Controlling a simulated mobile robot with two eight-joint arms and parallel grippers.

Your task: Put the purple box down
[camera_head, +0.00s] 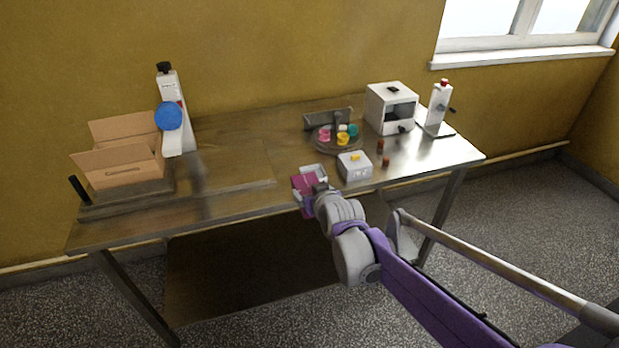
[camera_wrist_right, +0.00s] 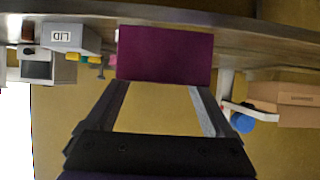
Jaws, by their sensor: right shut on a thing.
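The purple box (camera_head: 299,182) is at the front edge of the metal table (camera_head: 235,205), right of its middle. My right gripper (camera_head: 309,186) is shut on it, with a finger on either side. In the right wrist view the purple box (camera_wrist_right: 165,55) fills the space between the fingertips of my right gripper (camera_wrist_right: 163,85) and shows a plain face. I cannot tell whether the box touches the table top. My left gripper is not in view.
A white box marked LID (camera_head: 354,167) stands close to the right. Behind it is a round tray (camera_head: 334,147) with colourful pieces. A white machine (camera_head: 391,110) and a dispenser (camera_head: 438,108) stand at back right. An open carton (camera_head: 125,170) stands left. The middle is clear.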

